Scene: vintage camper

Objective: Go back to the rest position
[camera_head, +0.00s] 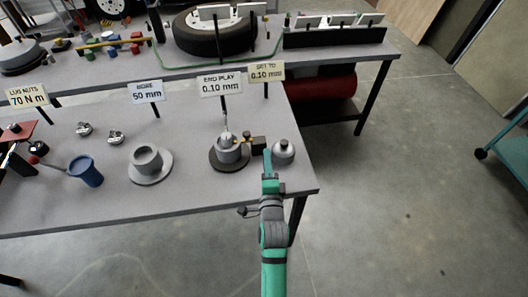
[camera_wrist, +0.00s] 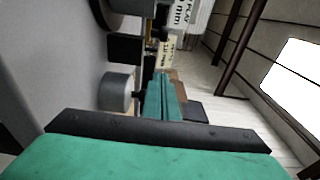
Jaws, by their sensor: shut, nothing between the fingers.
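My green arm reaches up from the bottom of the head view to the right end of the near workbench (camera_head: 200,195). My gripper (camera_head: 267,157) is at its tip, over the bench's right part, with nothing held. Its green fingers (camera_wrist: 163,98) show closed together in the wrist view. A round silver-grey piece (camera_head: 283,152) stands just right of the gripper in the head view. An end-play fixture (camera_head: 228,153) on a dark round base stands to its left. A grey cylinder (camera_wrist: 117,92) is left of the fingers in the wrist view; whether they touch cannot be told.
A grey flanged ring (camera_head: 150,165), a blue cup (camera_head: 86,171) and small metal parts (camera_head: 115,137) lie farther left. Sign cards line the back edge. A second bench with a tire (camera_head: 215,35) stands behind. Open floor (camera_head: 400,210) lies right; a teal cart (camera_head: 510,150) stands at the edge.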

